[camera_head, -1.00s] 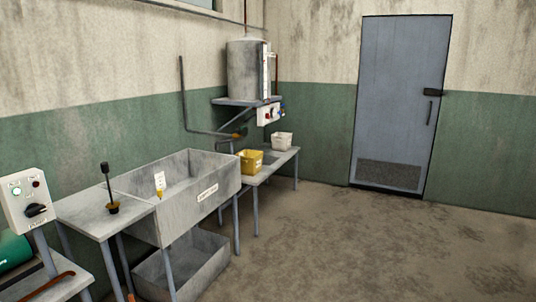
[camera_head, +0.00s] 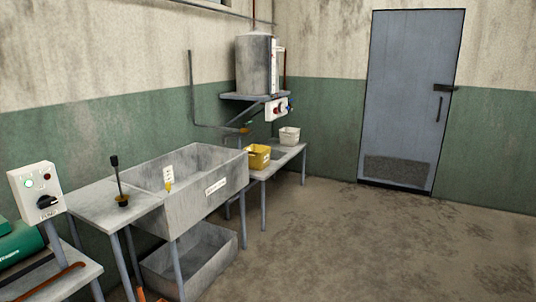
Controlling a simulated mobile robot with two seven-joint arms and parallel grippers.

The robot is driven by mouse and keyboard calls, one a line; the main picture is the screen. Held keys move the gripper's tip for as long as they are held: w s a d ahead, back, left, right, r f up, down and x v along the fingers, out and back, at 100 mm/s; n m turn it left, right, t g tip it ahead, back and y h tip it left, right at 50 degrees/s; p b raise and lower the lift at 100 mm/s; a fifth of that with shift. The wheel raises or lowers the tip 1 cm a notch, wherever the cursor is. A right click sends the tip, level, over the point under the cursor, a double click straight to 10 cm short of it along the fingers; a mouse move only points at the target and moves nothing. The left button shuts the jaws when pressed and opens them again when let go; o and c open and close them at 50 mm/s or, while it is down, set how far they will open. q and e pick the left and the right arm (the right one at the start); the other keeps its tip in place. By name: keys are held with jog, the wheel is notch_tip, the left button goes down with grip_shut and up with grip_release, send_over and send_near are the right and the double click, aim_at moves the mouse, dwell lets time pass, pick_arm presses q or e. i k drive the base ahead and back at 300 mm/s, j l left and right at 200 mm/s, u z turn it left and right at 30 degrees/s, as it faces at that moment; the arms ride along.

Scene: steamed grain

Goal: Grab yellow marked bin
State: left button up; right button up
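A yellow bin (camera_head: 258,157) stands on a low grey table (camera_head: 286,156) beyond the large grey sink. A white bin (camera_head: 289,136) stands behind it on the same table, near the far wall.
A grey sink (camera_head: 205,195) on legs stands along the left wall, with a grey trough (camera_head: 190,262) below it. A control box (camera_head: 37,190) and a bench with a green case (camera_head: 18,243) are at the near left. A tank (camera_head: 255,64) sits on a wall shelf. The floor (camera_head: 380,245) at right is clear.

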aim_at(259, 155)
jog(key=i+z, duration=0.2)
jog(key=i, duration=1.8)
jog(key=i+l, duration=0.15)
jog(key=i, duration=1.2)
jog(key=i+u, duration=0.45)
jog(key=i+l+u, duration=0.7)
jog(key=u, duration=0.15)
jog(key=i+l+u, duration=0.4)
